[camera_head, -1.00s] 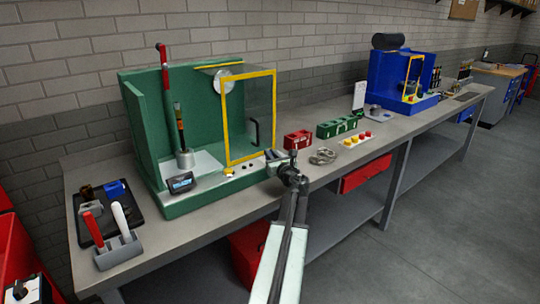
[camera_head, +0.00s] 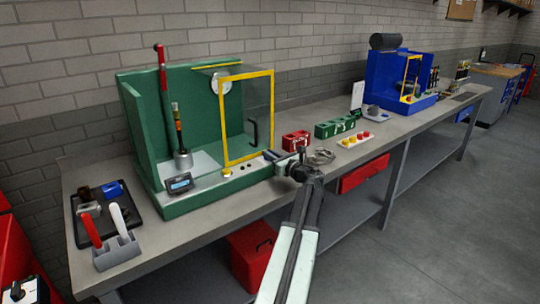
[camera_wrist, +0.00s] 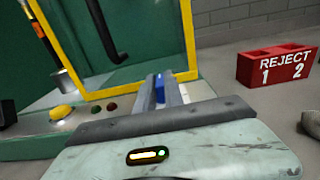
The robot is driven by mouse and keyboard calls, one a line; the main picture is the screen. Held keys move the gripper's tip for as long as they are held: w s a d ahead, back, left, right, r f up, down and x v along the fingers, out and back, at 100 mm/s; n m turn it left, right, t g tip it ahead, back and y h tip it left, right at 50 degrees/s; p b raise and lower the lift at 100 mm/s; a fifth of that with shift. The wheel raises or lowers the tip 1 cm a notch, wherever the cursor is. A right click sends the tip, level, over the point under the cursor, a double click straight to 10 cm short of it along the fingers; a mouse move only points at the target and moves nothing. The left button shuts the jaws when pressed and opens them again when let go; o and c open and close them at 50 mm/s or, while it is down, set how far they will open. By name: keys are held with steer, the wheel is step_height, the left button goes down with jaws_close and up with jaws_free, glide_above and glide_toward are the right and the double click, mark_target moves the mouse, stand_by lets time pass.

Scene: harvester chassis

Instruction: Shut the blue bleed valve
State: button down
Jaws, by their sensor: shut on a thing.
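The blue bleed valve (camera_wrist: 160,84) shows as a small blue piece between the fingers in the wrist view. It is at the front right of the green test stand (camera_head: 195,205), near the yellow-framed door (camera_head: 246,160). My gripper (camera_wrist: 161,86) is shut on it. The fingers hide most of the valve, so its angle cannot be told. In the head view my gripper (camera_head: 270,156) reaches to the stand's front right corner, and the valve cannot be made out there.
A yellow button (camera_wrist: 63,113) and green and red round pieces lie left of the fingers in the wrist view. A red REJECT block (camera_wrist: 275,68) stands to the right. A black tray (camera_head: 108,212) and a grey holder (camera_head: 117,252) with red and white handles sit at the bench's left.

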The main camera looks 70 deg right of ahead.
steer(key=c, duration=1.4)
jaws_free()
steer(key=shift+c, duration=0.2)
steer(key=v, duration=0.8)
steer(key=shift+d, duration=0.1)
